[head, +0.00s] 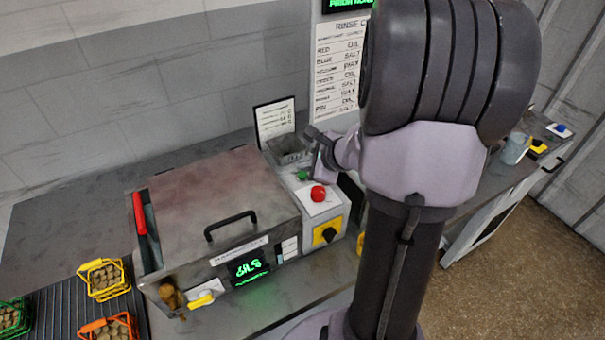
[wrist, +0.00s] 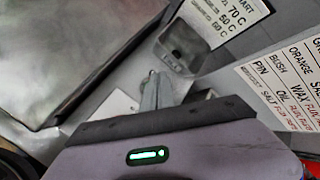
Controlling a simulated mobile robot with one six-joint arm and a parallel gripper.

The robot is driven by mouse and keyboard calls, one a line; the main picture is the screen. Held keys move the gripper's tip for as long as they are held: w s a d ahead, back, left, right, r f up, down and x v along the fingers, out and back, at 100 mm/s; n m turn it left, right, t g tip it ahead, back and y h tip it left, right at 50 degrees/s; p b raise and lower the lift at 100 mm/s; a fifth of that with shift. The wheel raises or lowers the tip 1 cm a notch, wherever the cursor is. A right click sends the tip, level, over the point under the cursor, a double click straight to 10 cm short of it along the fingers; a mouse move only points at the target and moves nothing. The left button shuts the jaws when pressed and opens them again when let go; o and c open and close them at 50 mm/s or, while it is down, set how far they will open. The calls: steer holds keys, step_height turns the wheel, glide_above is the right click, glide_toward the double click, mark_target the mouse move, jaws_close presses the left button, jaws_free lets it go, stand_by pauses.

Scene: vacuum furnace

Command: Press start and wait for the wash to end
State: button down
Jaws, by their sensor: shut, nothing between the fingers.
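The washer (head: 215,205) is a grey metal box with its lid down and a black handle on top. Its front display (head: 249,267) is lit with green characters that I cannot read surely. The control box on its right carries a green button (head: 302,175), a red mushroom button (head: 318,193) and a yellow-and-black rotary switch (head: 326,233). My gripper (head: 313,160) is shut and empty, pointing down just above the green button; I cannot tell whether it touches. In the wrist view, the shut fingers (wrist: 155,88) hide what lies under them.
A small open grey bin (head: 287,147) stands behind the control box, close to my gripper. Baskets of brown parts, yellow (head: 103,279), orange (head: 108,326) and green (head: 14,317), stand at the left. A rinse chart (head: 338,75) hangs on the wall.

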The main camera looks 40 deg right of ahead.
mark_target(305, 176)
stand_by(0.3)
steer(key=shift+f+b, duration=0.45)
steer(key=shift+b, duration=0.2)
steer(key=shift+f+b, duration=0.35)
steer(key=shift+b, duration=0.15)
stand_by(0.3)
steer(key=shift+r, duration=0.1)
steer(key=shift+r+p, duration=0.65)
steer(key=shift+r, duration=0.05)
step_height(305, 176, up, 5)
steer(key=p, duration=0.4)
steer(key=shift+r, duration=0.1)
